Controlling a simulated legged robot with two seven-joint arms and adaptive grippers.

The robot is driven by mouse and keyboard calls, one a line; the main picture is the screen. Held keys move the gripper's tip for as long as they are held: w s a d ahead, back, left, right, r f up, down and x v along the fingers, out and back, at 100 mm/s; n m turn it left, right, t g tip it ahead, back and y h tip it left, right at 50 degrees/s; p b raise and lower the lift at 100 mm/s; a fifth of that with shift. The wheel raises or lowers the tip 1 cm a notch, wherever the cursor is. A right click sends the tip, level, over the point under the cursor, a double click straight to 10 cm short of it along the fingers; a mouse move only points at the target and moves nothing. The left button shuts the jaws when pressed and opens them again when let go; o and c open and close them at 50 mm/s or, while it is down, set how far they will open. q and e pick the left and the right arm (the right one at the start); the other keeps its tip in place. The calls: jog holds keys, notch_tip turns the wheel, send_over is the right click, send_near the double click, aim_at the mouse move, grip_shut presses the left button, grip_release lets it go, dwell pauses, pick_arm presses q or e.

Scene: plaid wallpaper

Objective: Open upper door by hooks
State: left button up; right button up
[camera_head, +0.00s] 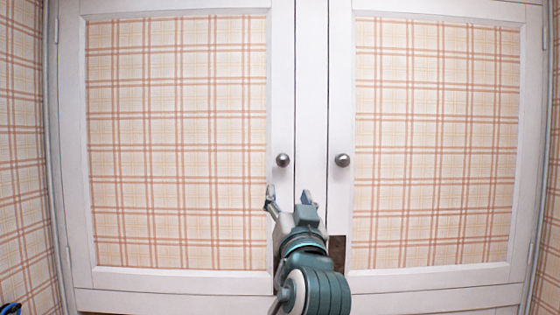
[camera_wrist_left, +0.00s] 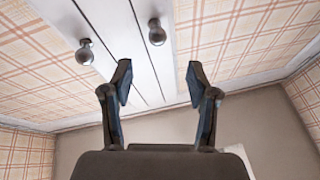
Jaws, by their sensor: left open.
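Two white-framed doors with plaid panels fill the head view: the left door (camera_head: 178,140) and the right door (camera_head: 438,140). Both appear closed, with a white strip between them. The left knob (camera_head: 283,160) and right knob (camera_head: 342,160) are round and metallic, near the doors' inner edges. My left gripper (camera_head: 288,196) is open and empty, just below the left knob in the head view. In the left wrist view, the fingers of the gripper (camera_wrist_left: 158,80) stand apart, with one knob (camera_wrist_left: 84,52) and the other knob (camera_wrist_left: 157,32) beyond the fingertips, not between them. My right gripper is not in view.
A small brown plate (camera_head: 338,250) shows low on the right door's inner edge, partly behind my left arm. Plaid side walls (camera_head: 22,140) flank the doors. A plain grey-brown surface (camera_wrist_left: 255,125) lies beyond the gripper in the left wrist view. The space before the door panels is clear.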

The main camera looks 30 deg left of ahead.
aim_at(284, 165)
pick_arm(q)
jog(key=p+x, duration=0.2)
jog(key=x, duration=0.2)
jog(key=p+x, duration=0.2)
jog(key=x, duration=0.2)
jog(key=d+p+x, duration=0.1)
jog(key=p+x, duration=0.1)
jog(key=x, duration=0.3)
jog(key=shift+w+a+r, duration=0.1)
jog(key=shift+w+r, duration=0.1)
jog(key=shift+r, duration=0.2)
jog(key=shift+w+a, duration=0.2)
jog(key=shift+a, duration=0.4)
jog(key=shift+d, duration=0.25)
grip_shut()
